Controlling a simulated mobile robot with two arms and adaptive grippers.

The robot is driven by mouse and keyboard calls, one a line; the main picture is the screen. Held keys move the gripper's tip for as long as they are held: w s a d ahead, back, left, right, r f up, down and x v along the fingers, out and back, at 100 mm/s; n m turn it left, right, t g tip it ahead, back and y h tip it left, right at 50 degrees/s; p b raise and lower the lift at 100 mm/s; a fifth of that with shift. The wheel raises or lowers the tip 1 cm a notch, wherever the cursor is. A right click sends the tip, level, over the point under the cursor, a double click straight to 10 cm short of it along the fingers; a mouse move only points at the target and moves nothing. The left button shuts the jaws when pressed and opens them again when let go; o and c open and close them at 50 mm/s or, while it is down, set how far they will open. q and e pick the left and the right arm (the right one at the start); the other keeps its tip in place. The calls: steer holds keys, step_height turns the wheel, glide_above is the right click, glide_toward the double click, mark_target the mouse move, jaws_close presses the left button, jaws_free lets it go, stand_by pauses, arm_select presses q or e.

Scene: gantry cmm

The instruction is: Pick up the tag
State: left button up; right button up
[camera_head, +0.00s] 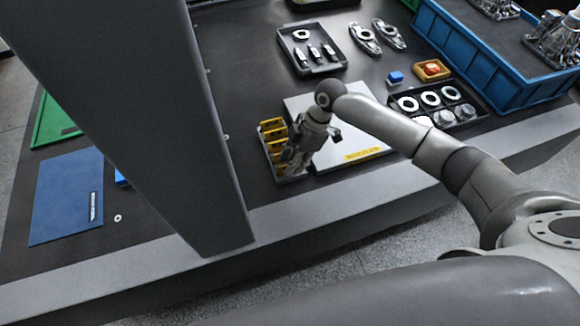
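Several yellow pieces, which look like the tags (272,125), stand in a row in a small dark tray (267,152) near the table's front middle. My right gripper (289,166) points down at the near right part of this tray, overlapping it in the view. It hides some of the tray and perhaps some yellow pieces. Its fingers are small and partly merged with the background, so I cannot tell whether they are open or hold anything. My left gripper is not in view.
A pale plate (352,138) with a yellow label lies right of the tray. A tall grey column (160,120) blocks the left. A tray of rings (394,116), an orange box (444,73), a blue block (395,77) and a blue bin (480,75) stand at right.

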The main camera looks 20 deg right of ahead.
steer(key=shift+a+f, duration=0.2)
steer(key=shift+f, duration=0.3)
jaws_close()
steer(key=shift+r, duration=0.15)
